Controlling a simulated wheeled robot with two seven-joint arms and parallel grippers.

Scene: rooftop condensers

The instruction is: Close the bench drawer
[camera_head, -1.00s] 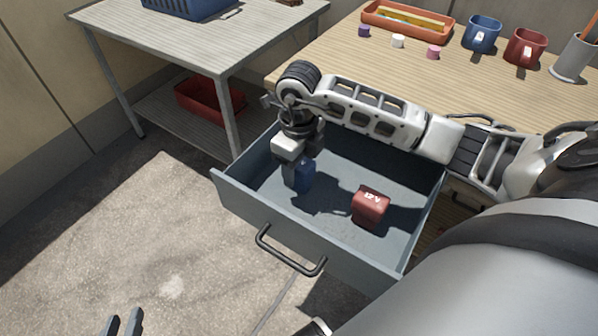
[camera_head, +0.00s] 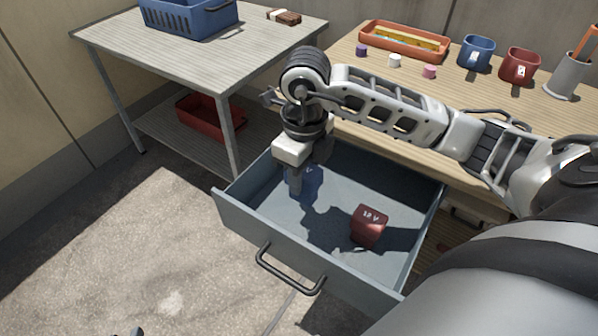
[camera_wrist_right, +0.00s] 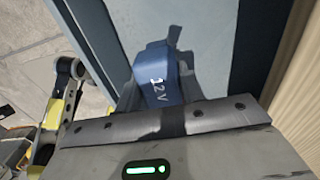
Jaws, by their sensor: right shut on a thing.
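The grey-blue bench drawer (camera_head: 300,248) is pulled out from under the wooden bench (camera_head: 440,112), with a dark bar handle (camera_head: 290,272) on its front. My right gripper (camera_head: 296,190) reaches down into the drawer's left part. It is shut on a blue battery marked 12 V (camera_wrist_right: 168,75), which is mostly hidden behind the gripper in the head view (camera_head: 311,182). A red battery (camera_head: 369,226) stands in the drawer's right part. Only a sliver of my left gripper (camera_head: 133,332) shows at the bottom edge, so its jaws are unclear.
A grey side table (camera_head: 190,55) at the left carries a blue basket (camera_head: 190,18), with a red bin (camera_head: 210,118) on its lower shelf. An orange tray (camera_head: 404,40), mugs and a pen cup stand on the bench. Floor in front of the drawer is clear.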

